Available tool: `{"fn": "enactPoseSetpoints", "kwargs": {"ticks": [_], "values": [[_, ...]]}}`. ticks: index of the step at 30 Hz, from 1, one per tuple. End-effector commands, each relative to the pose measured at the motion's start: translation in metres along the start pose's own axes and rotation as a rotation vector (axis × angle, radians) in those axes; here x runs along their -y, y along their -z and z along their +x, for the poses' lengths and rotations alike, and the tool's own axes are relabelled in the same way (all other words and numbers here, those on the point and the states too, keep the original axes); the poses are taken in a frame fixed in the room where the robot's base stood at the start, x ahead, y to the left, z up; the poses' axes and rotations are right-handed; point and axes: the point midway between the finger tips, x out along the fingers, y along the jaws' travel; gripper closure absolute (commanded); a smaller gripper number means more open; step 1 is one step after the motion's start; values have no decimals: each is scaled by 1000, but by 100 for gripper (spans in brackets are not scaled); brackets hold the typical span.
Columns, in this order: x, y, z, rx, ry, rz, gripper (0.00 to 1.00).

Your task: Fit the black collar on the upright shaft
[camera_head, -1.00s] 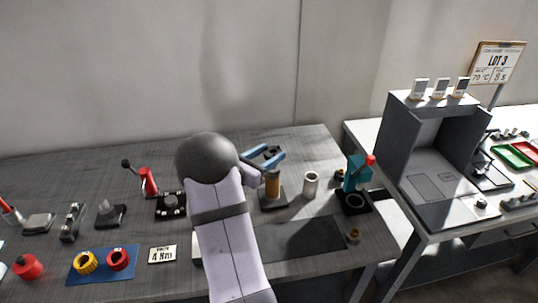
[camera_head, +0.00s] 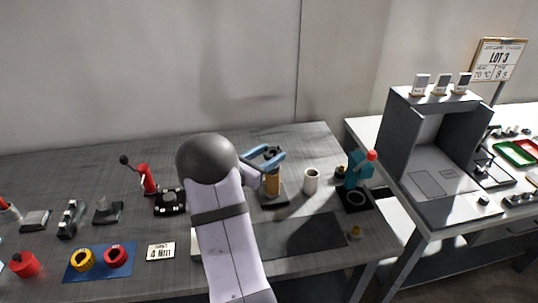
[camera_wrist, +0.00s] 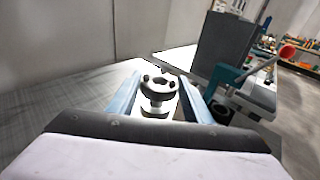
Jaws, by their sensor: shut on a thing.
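The black collar (camera_wrist: 158,86) is between the blue fingers of my gripper (camera_head: 266,161), which is shut on it. It also shows as a dark ring (camera_head: 271,152) in the head view. The upright shaft (camera_head: 272,184) is orange-brown and stands on a dark base (camera_head: 275,201). The gripper and collar are at the top of the shaft, with the shaft's body showing below the fingers. The fingers hide the lower side of the collar, and I cannot tell whether the shaft's tip is inside its bore.
A white cup (camera_head: 311,181) stands just right of the shaft base, and a teal press with a red knob (camera_head: 355,171) beyond it. A black device (camera_head: 170,202) stands left of my arm. A blue mat (camera_head: 101,262) holds yellow and red rings. A dark panel (camera_head: 300,235) lies bare in front.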

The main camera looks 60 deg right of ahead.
Motion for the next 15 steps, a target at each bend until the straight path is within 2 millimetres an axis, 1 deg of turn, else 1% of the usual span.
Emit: {"fn": "enactPoseSetpoints", "kwargs": {"ticks": [15], "values": [[0,14,2,3,0,1,86]]}}
